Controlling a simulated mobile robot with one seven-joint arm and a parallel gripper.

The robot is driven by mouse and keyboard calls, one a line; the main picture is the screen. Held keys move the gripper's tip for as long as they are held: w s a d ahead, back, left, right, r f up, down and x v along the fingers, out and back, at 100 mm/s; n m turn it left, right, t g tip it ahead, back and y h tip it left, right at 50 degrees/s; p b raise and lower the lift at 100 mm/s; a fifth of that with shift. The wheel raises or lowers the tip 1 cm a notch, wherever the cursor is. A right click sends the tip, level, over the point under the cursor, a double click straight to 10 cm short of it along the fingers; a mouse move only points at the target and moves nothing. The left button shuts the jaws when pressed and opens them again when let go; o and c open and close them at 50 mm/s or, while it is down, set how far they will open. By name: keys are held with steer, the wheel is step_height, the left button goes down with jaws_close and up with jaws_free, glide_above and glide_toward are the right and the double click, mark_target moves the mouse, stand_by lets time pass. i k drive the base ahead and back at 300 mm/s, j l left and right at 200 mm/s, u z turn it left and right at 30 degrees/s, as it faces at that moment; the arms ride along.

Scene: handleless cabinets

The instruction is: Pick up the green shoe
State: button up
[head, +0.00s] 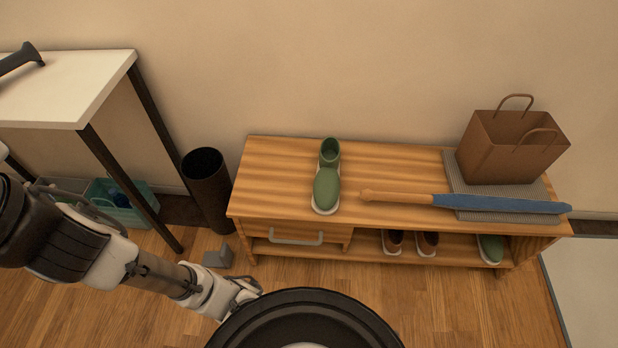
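A green shoe (327,182) with a pale sole stands on top of the wooden bench, left of its middle, toe toward me. A second green shoe (490,247) shows partly on the lower shelf at the right. My arm comes in from the left, low in front of the bench. My gripper (250,292) is at its end, over the floor and well apart from both shoes. Its fingers are small and partly hidden behind my round black body part, so I cannot tell whether they are open.
The wooden bench (280,180) also bears a bat-like object (495,204) with a blue end, a grey mat (462,180) and a brown paper bag (510,150). Brown shoes (427,240) sit on its shelf. A dark bin (208,185) and white table (65,85) stand left.

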mark_target(326, 187)
steer(key=l+u, duration=0.15)
steer(key=u, duration=0.2)
steer(key=l+u, duration=0.2)
steer(key=u, duration=0.15)
steer(key=l+u, duration=0.2)
steer(key=u, duration=0.15)
steer(key=k+l+u, duration=0.15)
steer(key=l, duration=0.15)
steer(key=l+u, duration=0.15)
steer(key=l, duration=0.2)
steer(key=k+l+u, duration=0.15)
steer(key=l, duration=0.15)
steer(key=k+l, duration=0.1)
steer(key=l, duration=0.2)
steer(key=k+l, duration=0.15)
steer(key=l, duration=0.1)
